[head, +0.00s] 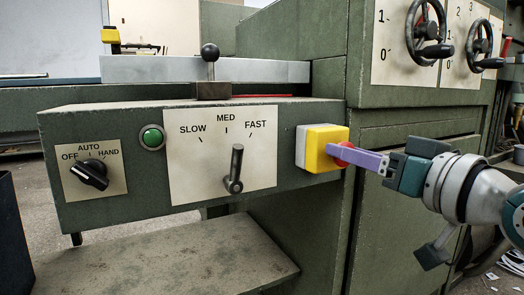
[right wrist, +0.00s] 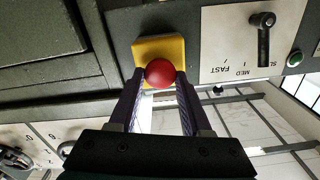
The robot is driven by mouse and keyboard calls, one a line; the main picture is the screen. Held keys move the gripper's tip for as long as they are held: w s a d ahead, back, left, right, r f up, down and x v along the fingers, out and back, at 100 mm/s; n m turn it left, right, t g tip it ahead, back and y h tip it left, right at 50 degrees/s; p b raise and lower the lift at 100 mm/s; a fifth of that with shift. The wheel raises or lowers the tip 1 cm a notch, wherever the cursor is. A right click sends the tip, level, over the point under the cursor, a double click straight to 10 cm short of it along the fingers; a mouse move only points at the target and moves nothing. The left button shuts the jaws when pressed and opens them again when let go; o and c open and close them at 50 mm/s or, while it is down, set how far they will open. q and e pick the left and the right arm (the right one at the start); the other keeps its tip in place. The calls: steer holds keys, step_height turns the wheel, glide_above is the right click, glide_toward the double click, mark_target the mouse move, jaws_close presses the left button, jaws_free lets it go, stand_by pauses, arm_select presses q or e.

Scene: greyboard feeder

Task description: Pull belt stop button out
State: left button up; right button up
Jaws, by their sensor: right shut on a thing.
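The belt stop button is a red mushroom knob (head: 343,153) on a yellow box (head: 322,140) with a pale grey backing, at the right end of the green control panel. My right gripper (head: 345,154) reaches it from the right in the head view, its purple fingers at the knob. In the right wrist view the round red knob (right wrist: 159,72) sits between the two purple fingertips (right wrist: 160,75), in front of the yellow box (right wrist: 158,48). The fingers are shut on the knob and hide part of it in the head view. My left gripper is not in view.
The panel holds an OFF/AUTO/HAND switch (head: 90,174), a green button (head: 152,137) and a SLOW/MED/FAST lever (head: 235,170). A black-knobbed lever (head: 210,54) stands on top. Two handwheels (head: 427,32) are above my right arm. A shelf (head: 165,262) juts out below.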

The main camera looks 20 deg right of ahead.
jaws_close()
stand_by(0.8)
